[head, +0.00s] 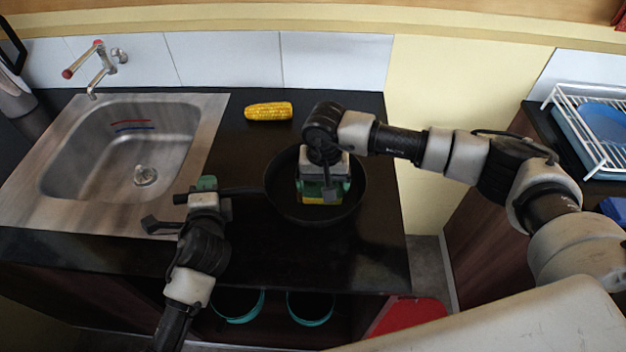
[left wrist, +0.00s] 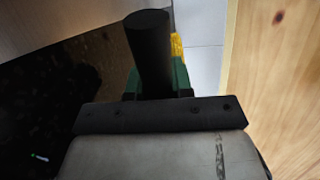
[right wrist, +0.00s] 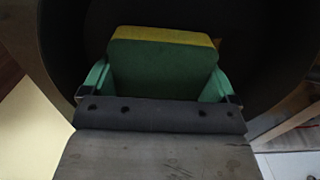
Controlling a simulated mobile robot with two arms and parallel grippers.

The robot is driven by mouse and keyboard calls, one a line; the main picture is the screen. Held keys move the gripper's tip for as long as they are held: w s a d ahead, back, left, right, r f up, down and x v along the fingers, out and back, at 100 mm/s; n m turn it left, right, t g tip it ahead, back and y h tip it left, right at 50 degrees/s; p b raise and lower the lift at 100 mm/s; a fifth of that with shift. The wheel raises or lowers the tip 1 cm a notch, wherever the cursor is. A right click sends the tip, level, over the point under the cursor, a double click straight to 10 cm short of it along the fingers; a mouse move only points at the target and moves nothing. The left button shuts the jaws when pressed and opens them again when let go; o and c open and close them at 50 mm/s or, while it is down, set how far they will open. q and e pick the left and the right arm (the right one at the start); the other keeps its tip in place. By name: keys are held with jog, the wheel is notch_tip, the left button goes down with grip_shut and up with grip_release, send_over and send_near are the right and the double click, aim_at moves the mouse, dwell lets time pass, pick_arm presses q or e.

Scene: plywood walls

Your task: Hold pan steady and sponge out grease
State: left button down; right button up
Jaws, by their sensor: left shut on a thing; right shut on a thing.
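A black frying pan (head: 346,207) stands on the dark counter, right of the sink. Its handle (head: 243,190) points left. My left gripper (head: 208,190) is shut on the handle, and the dark handle (left wrist: 150,50) rises between its green fingers in the left wrist view. My right gripper (head: 322,185) points down into the pan. It is shut on a green and yellow sponge (head: 318,199), which also shows between its fingers in the right wrist view (right wrist: 165,60). The sponge is inside the pan; I cannot tell whether it touches the bottom. No grease is clearly visible.
A metal sink (head: 120,150) with a tap (head: 97,68) lies left of the pan. A corn cob (head: 268,111) lies behind the pan. A white dish rack (head: 590,125) stands far right. Two teal-rimmed containers (head: 238,306) sit below the counter. The counter's front right is clear.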

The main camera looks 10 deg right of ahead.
jog(key=shift+r, duration=4.05)
jog(key=r, duration=0.2)
send_over(368, 260)
notch_tip(368, 260, down, 10)
jog(key=shift+f, duration=0.2)
